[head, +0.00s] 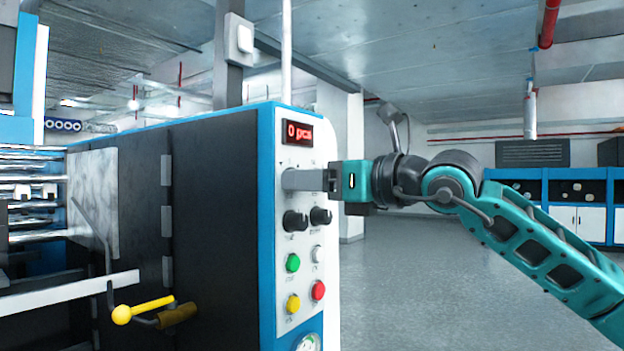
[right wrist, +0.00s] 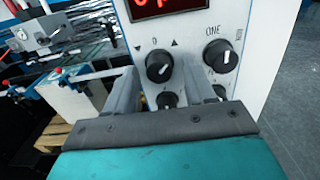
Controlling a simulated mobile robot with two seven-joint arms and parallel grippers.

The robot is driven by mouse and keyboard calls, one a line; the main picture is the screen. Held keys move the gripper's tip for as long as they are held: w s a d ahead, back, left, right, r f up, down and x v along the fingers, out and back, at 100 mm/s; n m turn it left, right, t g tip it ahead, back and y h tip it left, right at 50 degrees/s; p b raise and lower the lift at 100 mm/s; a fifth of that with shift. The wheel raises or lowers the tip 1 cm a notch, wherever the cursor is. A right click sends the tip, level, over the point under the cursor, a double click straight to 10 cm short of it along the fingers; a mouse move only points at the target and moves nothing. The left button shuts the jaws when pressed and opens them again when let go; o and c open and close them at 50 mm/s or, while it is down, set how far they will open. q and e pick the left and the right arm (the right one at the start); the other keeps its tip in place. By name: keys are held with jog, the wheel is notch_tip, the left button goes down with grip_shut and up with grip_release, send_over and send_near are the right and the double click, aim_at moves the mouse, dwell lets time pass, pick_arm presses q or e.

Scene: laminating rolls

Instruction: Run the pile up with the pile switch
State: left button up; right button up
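The pile switch, a black knob (right wrist: 159,66) marked with a down arrow, a 0 and an up arrow, is on the white control panel (head: 306,250). In the right wrist view it shows between the two grey fingers of my right gripper (right wrist: 158,80), with a gap on each side. My right gripper is open, and its fingers point at the panel. In the head view my right gripper (head: 292,180) is at the panel just below the red display (head: 298,132) and hides the upper knobs. My left gripper is not in view.
A second knob marked ONE (right wrist: 221,58) is to the right of the switch. Below are two more black knobs (head: 295,220), a green button (head: 293,262), a red button (head: 318,290) and a yellow button (head: 293,304). A yellow-knobbed lever (head: 122,314) stands left. The floor at right is clear.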

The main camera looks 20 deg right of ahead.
grip_shut()
pick_arm(q)
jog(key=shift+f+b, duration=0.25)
jog(key=shift+b, duration=0.05)
pick_arm(e)
jog(key=shift+n, duration=0.4)
pick_arm(q)
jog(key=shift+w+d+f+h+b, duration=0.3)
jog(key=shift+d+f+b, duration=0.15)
jog(key=shift+b, duration=0.6)
pick_arm(e)
jog(key=n, duration=0.7)
jog(key=shift+n, duration=0.4)
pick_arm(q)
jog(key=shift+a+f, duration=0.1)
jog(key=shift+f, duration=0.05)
pick_arm(e)
jog(key=shift+o, duration=0.5)
grip_release()
